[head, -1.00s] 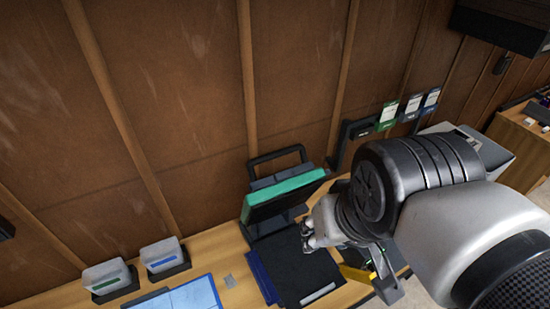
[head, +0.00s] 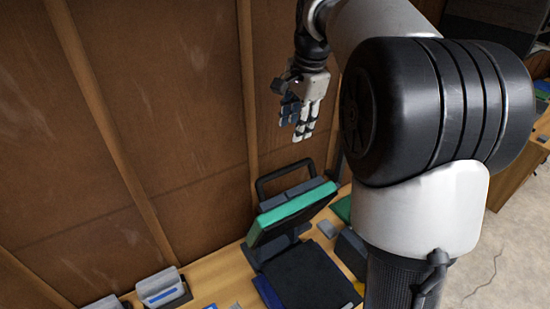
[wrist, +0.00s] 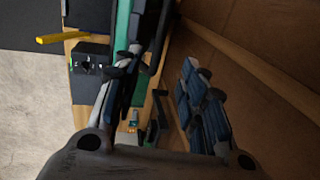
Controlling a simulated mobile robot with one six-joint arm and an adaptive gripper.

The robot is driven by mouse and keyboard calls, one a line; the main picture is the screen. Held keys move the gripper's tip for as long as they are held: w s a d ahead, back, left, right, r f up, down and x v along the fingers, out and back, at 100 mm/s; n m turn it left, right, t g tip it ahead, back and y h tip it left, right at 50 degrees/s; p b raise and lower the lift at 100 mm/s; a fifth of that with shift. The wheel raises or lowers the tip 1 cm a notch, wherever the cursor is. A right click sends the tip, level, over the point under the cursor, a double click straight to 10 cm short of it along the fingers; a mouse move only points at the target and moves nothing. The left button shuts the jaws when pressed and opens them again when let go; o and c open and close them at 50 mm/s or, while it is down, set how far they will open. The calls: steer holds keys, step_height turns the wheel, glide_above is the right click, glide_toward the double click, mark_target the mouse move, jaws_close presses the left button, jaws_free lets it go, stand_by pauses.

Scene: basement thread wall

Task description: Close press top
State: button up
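The press stands on the wooden bench in the head view, with a flat black bed (head: 308,275). Its top (head: 290,212), with a green pad, is raised and tilted above the back of the bed. A black loop handle (head: 262,183) rises from the top. My gripper (head: 298,130) is above and behind the press, near the wall, pointing down and apart from it. In the wrist view the fingers are spread and empty, and the green pad (wrist: 122,28) shows partly behind the left fingers.
The brown panelled wall (head: 190,110) with wooden battens is close behind my gripper. A yellow piece (wrist: 62,37) and a dark box (wrist: 88,58) are beside the press. A grey-white holder (head: 160,287) stands at the front left of the bench.

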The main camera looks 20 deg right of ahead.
mark_target(285, 169)
steer(key=x, duration=1.6)
steer(key=shift+a+f, duration=0.1)
steer(key=shift+f, duration=0.3)
steer(key=shift+c, duration=0.2)
jaws_close()
